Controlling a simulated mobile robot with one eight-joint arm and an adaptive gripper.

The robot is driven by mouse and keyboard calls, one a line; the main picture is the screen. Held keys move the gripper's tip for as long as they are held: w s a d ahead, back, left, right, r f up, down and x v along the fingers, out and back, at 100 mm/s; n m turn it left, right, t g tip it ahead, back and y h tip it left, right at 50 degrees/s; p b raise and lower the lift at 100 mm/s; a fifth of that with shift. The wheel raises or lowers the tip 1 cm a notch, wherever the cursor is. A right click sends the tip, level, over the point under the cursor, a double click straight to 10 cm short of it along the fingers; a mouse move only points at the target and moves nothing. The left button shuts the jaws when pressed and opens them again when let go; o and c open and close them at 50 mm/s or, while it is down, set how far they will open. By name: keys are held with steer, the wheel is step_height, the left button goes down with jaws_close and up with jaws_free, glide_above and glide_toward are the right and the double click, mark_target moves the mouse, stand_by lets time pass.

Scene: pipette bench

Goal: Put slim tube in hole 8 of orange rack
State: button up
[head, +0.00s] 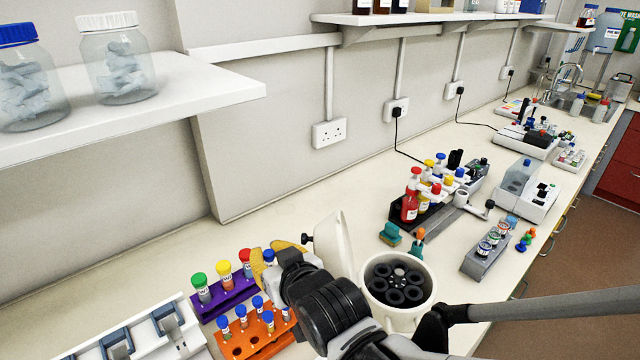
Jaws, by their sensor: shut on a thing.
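The orange rack (262,346) is at the bottom left of the head view. Several slim tubes with blue or yellow caps stand in it, and empty holes show at its front left. Its hole numbers cannot be read, and my arm covers its right end. My gripper (270,261) is above and behind the rack's right part, its yellowish fingers partly hidden by my wrist. It is shut on a slim tube, whose blue cap (269,257) shows between the fingers. The tube's lower part is hidden.
A purple rack (225,299) with green-, yellow- and red-capped tubes stands just behind the orange rack. A white tray (185,335) is to the left. An open centrifuge (398,315) with a raised lid stands close right of my wrist. Bench behind the racks is clear.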

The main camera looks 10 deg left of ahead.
steer(key=shift+s+d+f+b, duration=0.1)
steer(key=shift+f+b, duration=0.35)
steer(key=shift+f, duration=0.15)
step_height(320, 180, down, 7)
steer(key=b, duration=0.6)
steer(key=shift+f, duration=0.25)
steer(key=shift+f+b, duration=0.4)
steer(key=shift+b, duration=0.2)
steer(key=o, duration=0.8)
step_height(320, 180, up, 10)
steer(key=shift+r, duration=0.1)
